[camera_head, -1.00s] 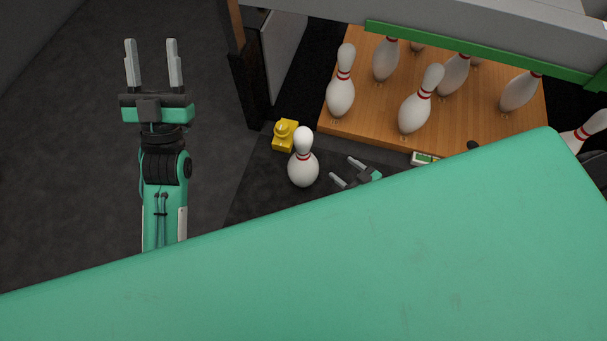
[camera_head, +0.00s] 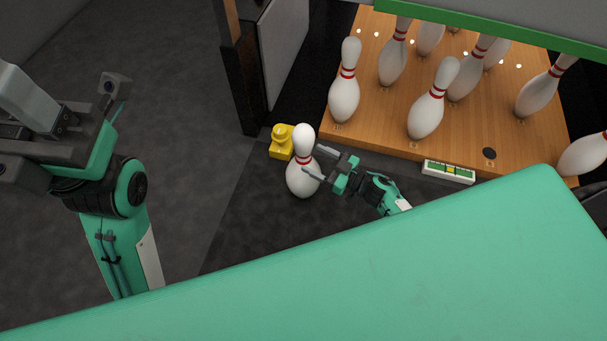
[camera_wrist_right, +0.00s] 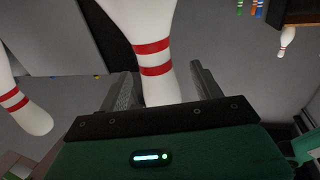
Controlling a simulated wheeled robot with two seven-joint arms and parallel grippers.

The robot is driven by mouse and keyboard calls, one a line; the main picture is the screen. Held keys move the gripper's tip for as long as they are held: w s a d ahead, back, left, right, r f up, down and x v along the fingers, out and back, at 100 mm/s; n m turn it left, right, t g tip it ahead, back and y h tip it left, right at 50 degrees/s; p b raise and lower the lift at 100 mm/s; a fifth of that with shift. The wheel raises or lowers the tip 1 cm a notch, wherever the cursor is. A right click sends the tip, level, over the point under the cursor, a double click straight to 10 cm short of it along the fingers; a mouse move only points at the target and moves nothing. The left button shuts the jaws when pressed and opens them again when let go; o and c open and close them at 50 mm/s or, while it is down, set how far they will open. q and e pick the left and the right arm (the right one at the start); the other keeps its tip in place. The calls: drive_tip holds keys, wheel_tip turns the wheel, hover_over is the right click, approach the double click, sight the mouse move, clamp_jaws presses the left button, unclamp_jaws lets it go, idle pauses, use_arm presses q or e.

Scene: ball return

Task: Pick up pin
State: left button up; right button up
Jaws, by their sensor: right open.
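A white pin (camera_head: 300,181) with red neck stripes stands on the dark floor in front of the wooden deck, leaning slightly in the head view. My right gripper (camera_head: 319,161) is open, its fingertips at the pin's neck from the right. In the right wrist view the pin's striped neck (camera_wrist_right: 153,58) lies between the two spread fingers of the right gripper (camera_wrist_right: 165,85); I cannot tell if either touches it. My left gripper (camera_head: 62,112) is raised at the left, close to the camera and turned, so its jaw opening is unclear.
Several other pins stand on the wooden deck (camera_head: 385,105). A yellow object (camera_head: 282,142) is just behind and left of the pin. A white-and-green box (camera_head: 448,172) lies at the deck's front edge. A dark post (camera_head: 240,90) stands left. Grey floor at left is clear.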

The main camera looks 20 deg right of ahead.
sight(310, 155)
drive_tip(key=shift+x, duration=1.1)
drive_tip(key=b+x, duration=0.1)
drive_tip(key=x, duration=0.1)
drive_tip(key=b+x, duration=0.1)
drive_tip(key=b, duration=0.1)
drive_tip(key=shift+w, duration=0.55)
drive_tip(key=shift+w+a+r, duration=0.2)
drive_tip(key=shift+w+a, duration=0.2)
drive_tip(key=shift+w, duration=0.05)
clamp_jaws()
drive_tip(key=shift+r, duration=0.15)
